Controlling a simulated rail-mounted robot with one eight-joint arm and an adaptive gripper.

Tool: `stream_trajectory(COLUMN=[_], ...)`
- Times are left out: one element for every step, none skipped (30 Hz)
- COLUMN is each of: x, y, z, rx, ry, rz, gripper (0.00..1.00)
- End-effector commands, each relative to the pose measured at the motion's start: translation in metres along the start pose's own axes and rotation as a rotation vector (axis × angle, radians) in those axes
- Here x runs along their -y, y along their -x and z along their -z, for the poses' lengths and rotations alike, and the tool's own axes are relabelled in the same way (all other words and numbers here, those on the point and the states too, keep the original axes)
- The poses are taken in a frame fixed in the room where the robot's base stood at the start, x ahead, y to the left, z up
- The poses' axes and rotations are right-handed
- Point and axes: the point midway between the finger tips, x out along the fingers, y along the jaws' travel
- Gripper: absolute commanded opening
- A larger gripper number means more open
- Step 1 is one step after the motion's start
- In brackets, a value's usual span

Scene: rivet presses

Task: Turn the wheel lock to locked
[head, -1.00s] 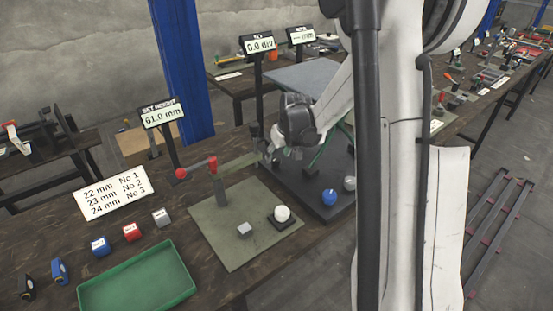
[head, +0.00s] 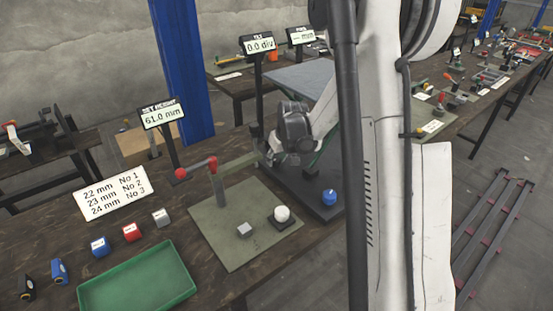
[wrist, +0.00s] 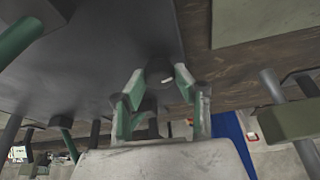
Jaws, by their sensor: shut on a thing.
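My gripper (head: 270,157) is low at the back left corner of the dark base plate (head: 318,202), below the tilted grey table (head: 300,76). In the wrist view its two green-padded fingers (wrist: 160,80) are on either side of a small dark knob (wrist: 157,66) with a pale mark, at the plate's edge. The gripper is shut on this knob, which I take for the wheel lock. In the head view my wrist hides the knob. No locked or unlocked marking is readable.
Left of my gripper stands a press with a red-knobbed lever (head: 212,166) on an olive plate (head: 238,245). A white ball (head: 281,213) and a blue ball (head: 329,196) stand nearby. A green tray (head: 138,280) lies in front. Display posts (head: 257,46) rise behind.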

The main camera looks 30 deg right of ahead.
Motion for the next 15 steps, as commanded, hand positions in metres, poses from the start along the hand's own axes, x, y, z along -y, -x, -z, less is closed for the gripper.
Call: stream_trajectory(x=[0.0,0.0,0.0001,0.0003,0.0004,0.0008,0.0009,0.0008,0.0008,0.0009,0.0008,0.0011,0.0013,0.0013,0.0012], y=[0.0001,0.0,-0.0003,-0.0005,-0.0008,-0.0012,-0.0015,-0.0018,-0.002,-0.0021,-0.0021,-0.0019,-0.0017,-0.0015,-0.0011], z=[0.0,0.0,-0.0002,-0.0003,-0.0004,-0.0004,-0.0005,-0.0005,-0.0006,-0.0006,-0.0007,-0.0007,-0.0006,-0.0006,-0.0004], rx=[0.0,0.0,0.0,0.001,0.001,0.001,0.001,0.0,0.0,0.0,0.0,0.001,0.001,0.001,0.001], ry=[-0.001,-0.002,-0.008,-0.017,-0.028,-0.048,-0.066,-0.084,-0.111,-0.131,-0.149,-0.172,-0.188,-0.201,-0.216], rz=[0.0,-0.001,-0.004,-0.008,-0.013,-0.021,-0.028,-0.037,-0.047,-0.055,-0.063,-0.072,-0.078,-0.084,-0.091], gripper=[0.02,0.02,0.02,0.02,0.02,0.02,0.02,0.02,0.02,0.02,0.02,0.02,0.02,0.02,0.02])
